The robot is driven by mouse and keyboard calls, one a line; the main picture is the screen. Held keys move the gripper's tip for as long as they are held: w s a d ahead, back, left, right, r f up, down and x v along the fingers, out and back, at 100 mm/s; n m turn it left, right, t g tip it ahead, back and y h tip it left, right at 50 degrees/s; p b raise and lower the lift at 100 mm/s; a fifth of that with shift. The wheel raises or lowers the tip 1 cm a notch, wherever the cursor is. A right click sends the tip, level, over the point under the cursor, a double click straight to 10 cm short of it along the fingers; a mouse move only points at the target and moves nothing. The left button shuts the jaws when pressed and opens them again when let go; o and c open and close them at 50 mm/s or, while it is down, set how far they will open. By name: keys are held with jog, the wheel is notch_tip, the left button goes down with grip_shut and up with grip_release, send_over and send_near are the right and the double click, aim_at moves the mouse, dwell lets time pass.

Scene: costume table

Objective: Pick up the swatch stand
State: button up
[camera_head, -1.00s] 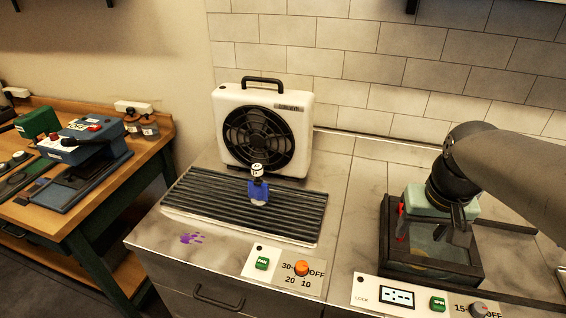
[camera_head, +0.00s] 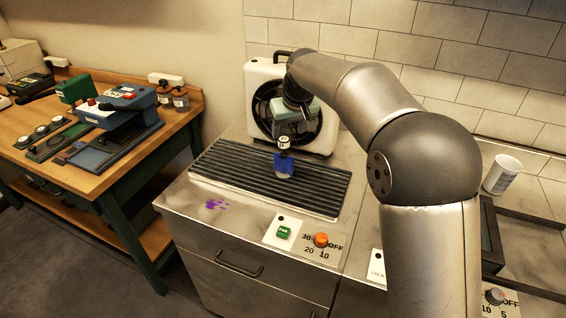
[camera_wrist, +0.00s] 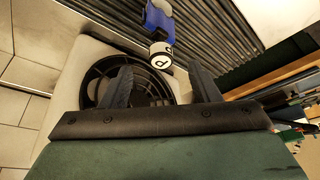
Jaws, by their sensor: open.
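The likely swatch stand is a small upright blue piece (camera_head: 285,165) with a black and white marked top, on the ribbed black rack (camera_head: 232,168) in front of the fan. In the wrist view the stand's blue body (camera_wrist: 158,18) and round white top show just beyond the fingertips, roughly between them. My gripper (camera_wrist: 160,70) is open with nothing between its fingers. In the head view my gripper (camera_head: 304,110) is above and slightly behind the stand, in front of the fan. I cannot tell the exact gap.
A white box fan (camera_head: 256,95) stands close behind the rack. Purple stains (camera_head: 215,204) mark the counter in front. A green button (camera_head: 283,232) and orange knob (camera_head: 321,239) are on the front panel. A white cup (camera_head: 501,174) is at right. A wooden bench (camera_head: 90,180) stands at left.

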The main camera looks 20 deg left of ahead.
aim_at(284, 140)
jog(key=x, duration=0.4)
jog(key=shift+p, duration=0.3)
jog(key=x, duration=0.1)
jog(key=p+x, duration=0.1)
jog(key=x, duration=0.1)
jog(key=p+x, duration=0.1)
jog(key=shift+w+a, duration=0.3)
jog(key=shift+a, duration=0.05)
jog(key=shift+w+a+f, duration=0.1)
jog(key=shift+w+f, duration=0.05)
jog(key=shift+f, duration=0.3)
grip_shut()
